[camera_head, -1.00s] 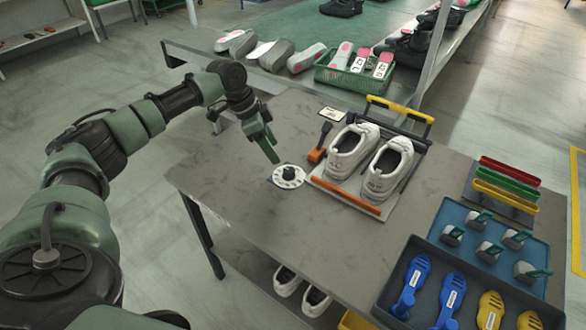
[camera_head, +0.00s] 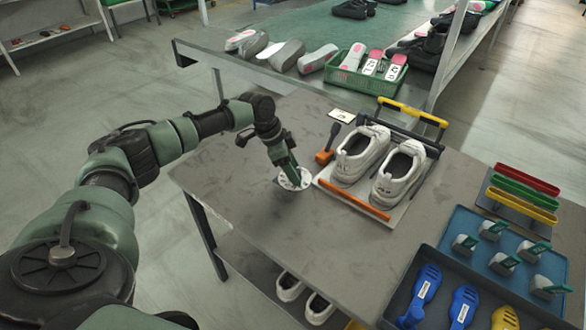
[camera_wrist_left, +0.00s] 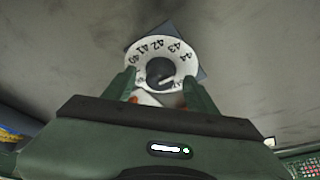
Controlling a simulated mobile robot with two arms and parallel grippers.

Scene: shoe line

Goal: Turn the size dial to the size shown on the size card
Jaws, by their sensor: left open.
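The size dial (camera_head: 305,182) is a white disc with black numbers on the grey table, partly hidden by my left gripper (camera_head: 292,180). In the left wrist view the dial (camera_wrist_left: 139,57) shows numbers including 41, 42, 43 and 44 around a dark knob (camera_wrist_left: 158,68). A light pointer line on the knob slants to the lower right. My left gripper (camera_wrist_left: 159,78) is open, its fingers on either side of the knob; whether they touch it I cannot tell. My right gripper is not in view.
White shoes (camera_head: 362,155) stand on a board with an orange front bar (camera_head: 352,199) right of the dial. A blue tray (camera_head: 470,232) and a dark tray (camera_head: 432,262) are at the right. The table left of the dial is clear.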

